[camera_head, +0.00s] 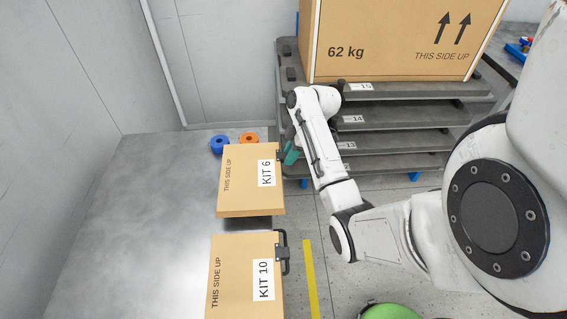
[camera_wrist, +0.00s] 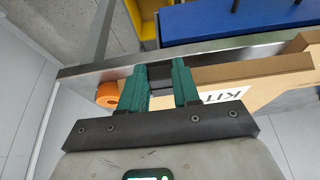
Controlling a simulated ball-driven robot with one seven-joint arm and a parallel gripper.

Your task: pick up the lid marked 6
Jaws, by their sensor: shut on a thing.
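The lid marked KIT 6 (camera_head: 245,190) is a cardboard panel at the metal table, with a white label near its right edge. Its dark handle is on that right edge, mostly covered by my gripper (camera_head: 291,153). In the wrist view my gripper (camera_wrist: 160,85) has its two teal fingers shut on the dark handle (camera_wrist: 160,72). The lid's cardboard edge (camera_wrist: 255,68) and part of the KIT label show to the right there. I cannot tell whether the lid is clear of what lies under it.
A second lid, KIT 10 (camera_head: 235,285), with a dark handle (camera_head: 283,253), lies nearer. Blue (camera_head: 219,144) and orange (camera_head: 249,138) round parts stand behind KIT 6. Stacked grey pallets (camera_head: 385,141) bear a 62 kg box (camera_head: 400,35). The metal table (camera_head: 140,220) is bare at left.

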